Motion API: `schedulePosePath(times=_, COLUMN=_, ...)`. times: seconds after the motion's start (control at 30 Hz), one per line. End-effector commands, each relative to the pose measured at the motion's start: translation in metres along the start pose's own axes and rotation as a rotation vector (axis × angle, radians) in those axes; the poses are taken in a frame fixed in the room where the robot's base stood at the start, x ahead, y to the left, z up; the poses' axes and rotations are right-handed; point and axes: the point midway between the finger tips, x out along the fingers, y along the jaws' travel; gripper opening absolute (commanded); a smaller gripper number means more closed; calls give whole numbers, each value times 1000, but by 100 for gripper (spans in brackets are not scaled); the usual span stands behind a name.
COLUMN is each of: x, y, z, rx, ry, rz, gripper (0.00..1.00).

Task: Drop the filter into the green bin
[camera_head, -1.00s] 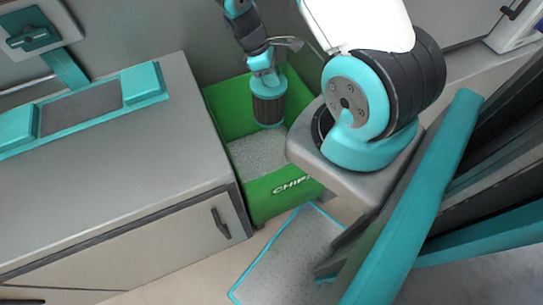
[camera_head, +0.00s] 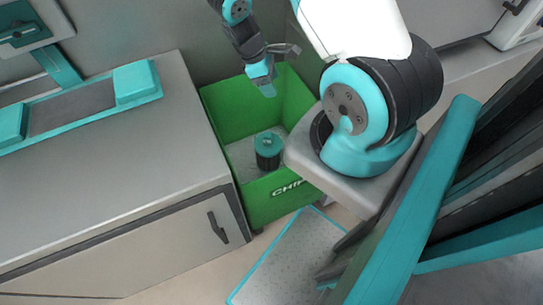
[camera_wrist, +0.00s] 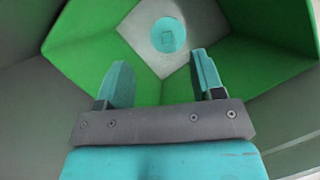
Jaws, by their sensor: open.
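The filter (camera_head: 268,152) is a dark cylinder with a teal top. It stands upright inside the green bin (camera_head: 262,209), on the bin's pale grey bottom. In the wrist view the filter (camera_wrist: 168,35) shows from above, ahead of the fingertips and apart from them. The green walls of the bin (camera_wrist: 95,55) surround it there. My gripper (camera_head: 268,90) is above the bin, open and empty. In the wrist view my gripper (camera_wrist: 160,75) shows its two teal fingers spread apart with nothing between them.
A grey cabinet (camera_head: 110,175) with a dark handle stands left of the bin, close against it. A teal-edged fixture (camera_head: 75,108) lies on its top. A teal-bordered floor panel (camera_head: 290,255) is in front of the bin. My arm's base is close to the bin's right side.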

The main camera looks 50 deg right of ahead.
Motion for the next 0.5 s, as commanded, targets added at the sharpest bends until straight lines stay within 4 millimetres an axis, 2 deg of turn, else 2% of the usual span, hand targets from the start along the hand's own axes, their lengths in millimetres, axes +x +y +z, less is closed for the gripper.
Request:
schedulePosePath(times=0.17, x=-19, y=1, z=0, rx=0, ry=3, rz=5, gripper=61)
schedulePosePath(times=0.5, x=-104, y=1, z=-1, rx=0, ry=5, rz=6, gripper=61)
